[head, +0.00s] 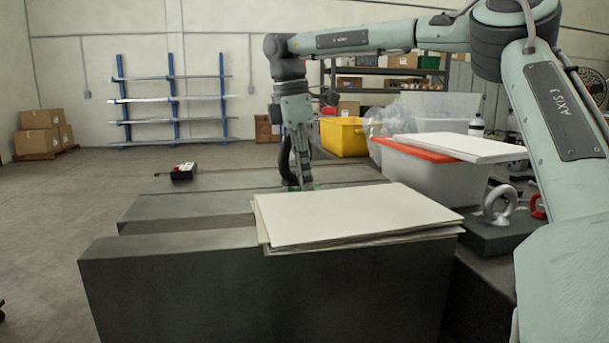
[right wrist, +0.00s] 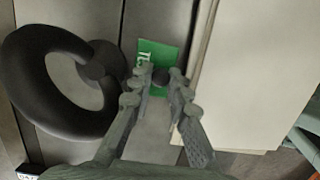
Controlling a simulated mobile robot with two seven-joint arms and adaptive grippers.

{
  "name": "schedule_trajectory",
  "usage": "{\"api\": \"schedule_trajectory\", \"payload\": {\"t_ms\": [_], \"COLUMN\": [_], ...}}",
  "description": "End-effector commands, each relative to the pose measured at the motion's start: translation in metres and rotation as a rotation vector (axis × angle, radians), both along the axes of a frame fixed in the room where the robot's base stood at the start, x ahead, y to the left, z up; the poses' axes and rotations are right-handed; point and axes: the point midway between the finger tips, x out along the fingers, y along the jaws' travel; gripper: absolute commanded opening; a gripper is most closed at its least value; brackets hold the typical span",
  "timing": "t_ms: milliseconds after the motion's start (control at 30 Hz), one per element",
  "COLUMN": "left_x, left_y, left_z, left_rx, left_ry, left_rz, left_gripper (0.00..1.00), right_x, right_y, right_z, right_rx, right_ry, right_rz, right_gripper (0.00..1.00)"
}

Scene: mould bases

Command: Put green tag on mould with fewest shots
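The moulds are dark grey blocks in rows: a front one (head: 180,290), a middle one (head: 175,208) and a far one (head: 215,180). The green tag (right wrist: 158,53) has white lettering, partly hidden by my fingers; a sliver of green (head: 303,187) shows below the gripper in the head view. My right gripper (right wrist: 163,75) points down over the tag. A small dark knob sits between its fingertips; I cannot tell whether they press on it. My left gripper is out of view. No shot number is readable.
Pale sheets (head: 350,215) lie on the front block, close to the gripper's right in the right wrist view (right wrist: 250,80). A dark lifting ring (right wrist: 28,100) stands close to its left. A white crate (head: 430,180) and yellow bin (head: 343,136) stand beyond.

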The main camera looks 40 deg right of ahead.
Motion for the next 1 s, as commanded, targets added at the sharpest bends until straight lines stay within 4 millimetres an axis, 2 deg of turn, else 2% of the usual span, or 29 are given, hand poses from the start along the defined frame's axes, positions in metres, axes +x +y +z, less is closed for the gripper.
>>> {"api": "schedule_trajectory", "payload": {"t_ms": [33,133,167,567,633,800,1000], "left_x": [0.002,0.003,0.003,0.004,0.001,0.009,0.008], "left_y": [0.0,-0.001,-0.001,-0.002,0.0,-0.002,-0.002], "left_z": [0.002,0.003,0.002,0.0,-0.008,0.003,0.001], "left_rx": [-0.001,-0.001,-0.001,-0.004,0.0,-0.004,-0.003], "left_ry": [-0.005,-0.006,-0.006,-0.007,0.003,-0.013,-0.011], "left_rz": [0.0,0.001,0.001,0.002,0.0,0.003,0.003], "left_gripper": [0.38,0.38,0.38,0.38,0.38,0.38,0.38], "right_x": [0.0,0.0,0.0,0.0,0.001,0.005,0.008], "right_y": [0.0,0.0,0.0,0.0,0.001,0.006,0.012], "right_z": [0.0,0.0,0.0,0.004,0.014,0.052,0.093], "right_rx": [0.0,0.0,0.0,0.001,-0.003,-0.005,-0.003], "right_ry": [0.0,0.0,0.0,0.0,-0.002,-0.004,-0.002], "right_rz": [0.0,0.0,0.0,0.0,-0.003,-0.003,-0.002], "right_gripper": [0.24,0.36,0.37,0.37,0.37,0.37,0.37]}}
